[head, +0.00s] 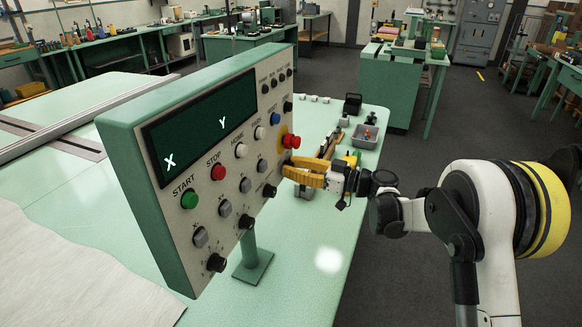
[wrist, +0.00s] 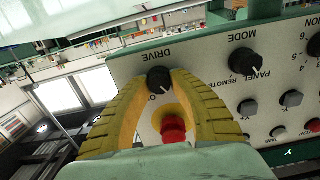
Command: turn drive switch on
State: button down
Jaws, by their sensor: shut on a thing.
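The drive switch (wrist: 157,78) is a small black rotary knob under the upside-down DRIVE lettering in the wrist view. My gripper (wrist: 166,84) has its two yellow ridged fingers closed on it, one on each side. A white pointer mark on the knob slants down and right. A position label just below begins with O; the rest is hidden by the finger. In the head view, my gripper (head: 288,170) meets the right edge of the tilted control panel (head: 133,147), and its fingers hide the drive knob.
A red mushroom button (wrist: 174,128) on a yellow base sits close, between the fingers. The black MODE knob (wrist: 244,62) is beside the gripper. Grey buttons and other knobs line the panel. A small grey bin (head: 365,142) stands on the table behind.

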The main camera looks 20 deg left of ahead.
jog(key=m, duration=0.7)
jog(key=shift+w, duration=0.1)
jog(key=m, duration=0.6)
jog(key=shift+b, duration=0.4)
jog(key=shift+m, duration=0.3)
jog(key=c, duration=1.1)
grip_release()
jog(key=shift+f, duration=0.1)
jog(key=shift+o, duration=0.2)
jog(key=d, duration=1.2)
jog(key=shift+s, duration=0.4)
